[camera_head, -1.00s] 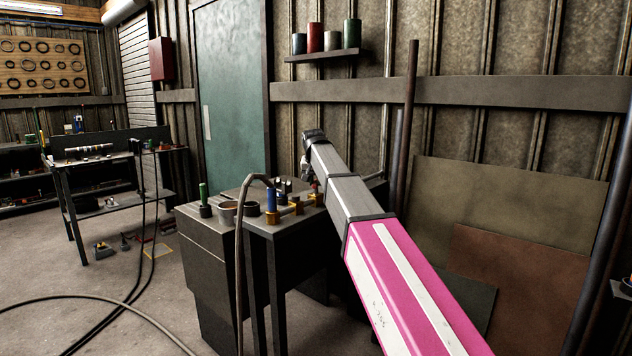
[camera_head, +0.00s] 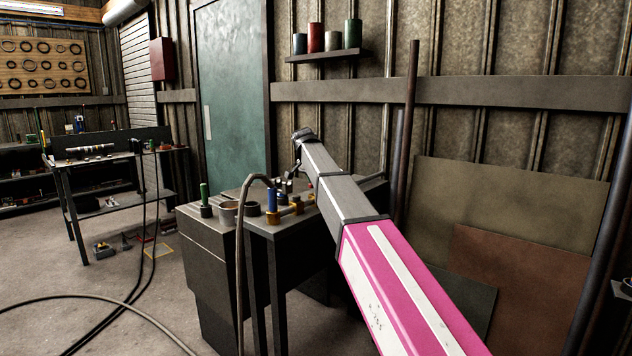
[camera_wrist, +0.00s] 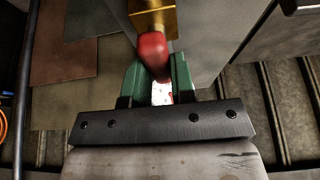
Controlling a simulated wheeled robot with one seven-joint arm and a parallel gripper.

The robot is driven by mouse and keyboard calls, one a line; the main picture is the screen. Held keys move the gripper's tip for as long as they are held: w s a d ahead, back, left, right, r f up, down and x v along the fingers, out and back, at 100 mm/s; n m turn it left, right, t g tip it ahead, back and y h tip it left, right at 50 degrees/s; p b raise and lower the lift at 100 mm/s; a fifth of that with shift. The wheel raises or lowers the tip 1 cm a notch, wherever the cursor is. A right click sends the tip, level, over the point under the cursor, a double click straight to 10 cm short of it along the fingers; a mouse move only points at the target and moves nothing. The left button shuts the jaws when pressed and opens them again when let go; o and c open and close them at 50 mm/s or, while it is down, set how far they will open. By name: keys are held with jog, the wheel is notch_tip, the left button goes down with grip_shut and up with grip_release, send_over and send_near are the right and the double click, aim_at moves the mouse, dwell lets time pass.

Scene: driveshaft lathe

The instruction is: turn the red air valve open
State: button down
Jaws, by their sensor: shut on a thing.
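The red air valve handle (camera_wrist: 152,50) shows in the wrist view, below a brass fitting (camera_wrist: 156,18). My gripper (camera_wrist: 156,76) has green fingers on both sides of the handle and is shut on it. In the head view my gripper (camera_head: 290,185) is small and dark above the back of the bench, and the red handle cannot be made out there. Brass fittings (camera_head: 296,208) on the bench show near it.
The dark bench (camera_head: 222,250) carries a blue cylinder (camera_head: 271,200), a green cylinder (camera_head: 204,195) and cups. A grey hose (camera_head: 239,270) hangs over its front. Upright pipes (camera_head: 408,130) and leaning sheets (camera_head: 500,215) stand to the right. Open floor lies left.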

dwell(0.3)
jog(key=c, duration=1)
grip_release()
jog(key=shift+o, duration=0.2)
jog(key=v, duration=1)
jog(key=shift+r, duration=0.35)
jog(key=shift+s+a, duration=0.1)
jog(key=shift+s, duration=0.05)
